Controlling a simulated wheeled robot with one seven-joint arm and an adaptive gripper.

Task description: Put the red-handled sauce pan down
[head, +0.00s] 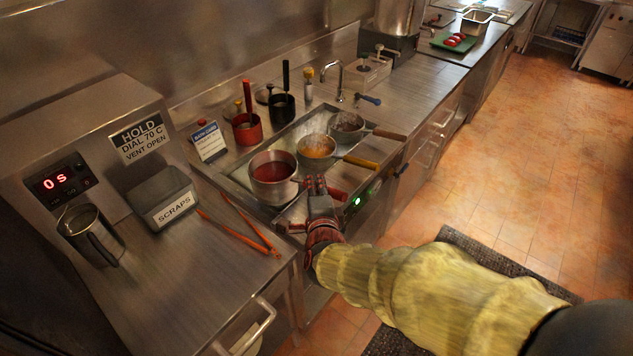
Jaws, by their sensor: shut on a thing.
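My gripper (317,187) is shut on the red handle, at the counter's front edge. The fingers partly hide the handle. The pan looks upright. I cannot tell whether its bottom touches the surface below. My arm reaches in from the lower right.
A yellow-handled pan (317,147) and a brown-handled pan (346,124) sit just behind. A red pot (247,128) and a black pot (281,106) hold utensils. Orange tongs (240,231) and a scraps box (163,198) lie left. A faucet (340,80) stands behind.

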